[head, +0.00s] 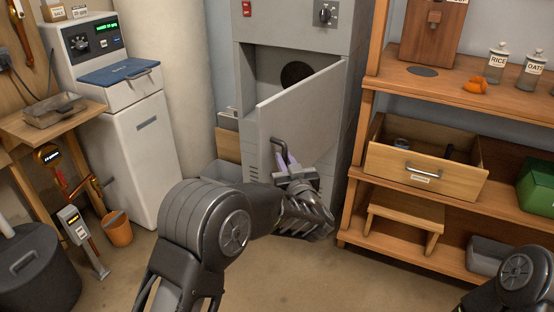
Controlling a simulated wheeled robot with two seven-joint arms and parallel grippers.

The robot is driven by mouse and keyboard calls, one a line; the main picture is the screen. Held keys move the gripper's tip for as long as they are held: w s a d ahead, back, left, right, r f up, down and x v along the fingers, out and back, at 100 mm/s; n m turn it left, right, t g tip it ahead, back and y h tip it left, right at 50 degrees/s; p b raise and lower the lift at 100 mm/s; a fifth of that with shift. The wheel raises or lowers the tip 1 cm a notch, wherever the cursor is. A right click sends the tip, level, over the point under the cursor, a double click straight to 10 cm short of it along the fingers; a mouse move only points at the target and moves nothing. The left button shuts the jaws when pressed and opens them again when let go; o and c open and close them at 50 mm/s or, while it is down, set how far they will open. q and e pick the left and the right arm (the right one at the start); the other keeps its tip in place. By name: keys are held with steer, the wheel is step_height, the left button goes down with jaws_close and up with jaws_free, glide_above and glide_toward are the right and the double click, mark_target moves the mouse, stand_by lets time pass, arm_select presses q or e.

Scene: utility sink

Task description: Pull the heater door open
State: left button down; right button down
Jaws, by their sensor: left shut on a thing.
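The heater (290,27) is a tall grey cabinet at the top middle of the head view. Its grey door (305,108) stands partly open, swung out toward me from its right side. Behind it the opening shows a dark round hole (296,74). A dark bar handle (275,142) is on the door's lower outer face near the free edge. My left gripper (284,160) is shut on this handle; my wrist hides part of the door's lower area. My right gripper is out of the picture; only a piece of that arm shows at bottom right.
A wooden shelf (470,95) with jars and an open drawer (418,177) stands close on the right. The floor before the heater is mostly clear.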

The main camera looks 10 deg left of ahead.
arm_select(q)
steer(key=shift+w+d+r, duration=0.1)
steer(key=shift+d+r, duration=0.05)
steer(key=shift+r, duration=0.05)
steer(key=c, duration=1.5)
jaws_free()
steer(key=shift+w+d+f, duration=0.1)
steer(key=shift+c, duration=0.2)
steer(key=shift+o, duration=0.7)
steer(key=v, duration=0.8)
